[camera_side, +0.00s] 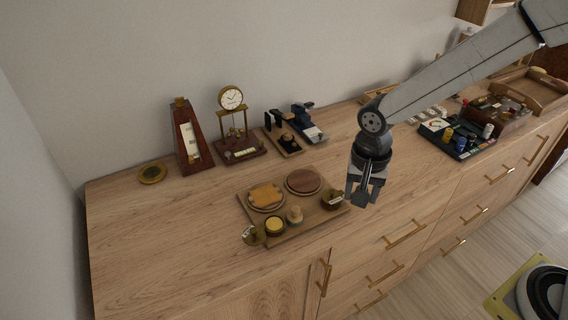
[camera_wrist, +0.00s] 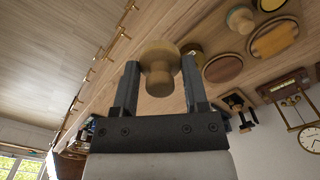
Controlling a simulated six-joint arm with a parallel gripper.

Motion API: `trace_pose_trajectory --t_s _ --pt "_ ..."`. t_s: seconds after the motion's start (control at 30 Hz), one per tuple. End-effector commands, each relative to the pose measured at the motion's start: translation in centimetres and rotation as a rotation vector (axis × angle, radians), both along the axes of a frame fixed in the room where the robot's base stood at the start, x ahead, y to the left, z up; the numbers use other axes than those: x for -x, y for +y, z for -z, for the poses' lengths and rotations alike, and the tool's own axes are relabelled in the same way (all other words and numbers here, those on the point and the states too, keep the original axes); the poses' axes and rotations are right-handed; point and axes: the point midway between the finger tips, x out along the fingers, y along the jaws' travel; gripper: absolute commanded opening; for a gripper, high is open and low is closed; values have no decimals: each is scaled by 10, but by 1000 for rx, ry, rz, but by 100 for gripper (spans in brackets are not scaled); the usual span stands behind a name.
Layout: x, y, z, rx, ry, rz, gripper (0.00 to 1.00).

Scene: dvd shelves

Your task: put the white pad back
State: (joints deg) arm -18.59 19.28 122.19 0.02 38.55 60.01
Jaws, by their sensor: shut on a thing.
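My gripper (camera_side: 363,195) hangs above the wooden cabinet top, right of a square wooden tray (camera_side: 308,232). In the wrist view its fingers (camera_wrist: 160,68) are shut on a round tan pad with a knob handle (camera_wrist: 159,55), knob facing the camera. No white face of it shows, and in the side view the fingers mostly hide it. On the tray are an orange square on a round plate (camera_side: 266,196), a brown disc (camera_side: 303,181), a small dark bowl (camera_side: 332,200), a yellow-topped pot (camera_side: 274,225) and a pale knobbed piece (camera_side: 294,215).
A small gold cup (camera_side: 252,236) stands at the tray's front left corner. Behind stand a metronome (camera_side: 190,140), a clock (camera_side: 233,125) and a dark stand (camera_side: 283,137). The left front cabinet top is clear.

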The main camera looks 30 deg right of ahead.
Motion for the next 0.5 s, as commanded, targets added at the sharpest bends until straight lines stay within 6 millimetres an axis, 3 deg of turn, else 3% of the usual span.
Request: trace_pose_trajectory --t_s 0.2,0.5 --pt "20 -7 0 0 -1 53 10" --pt "22 -8 1 0 0 63 10"
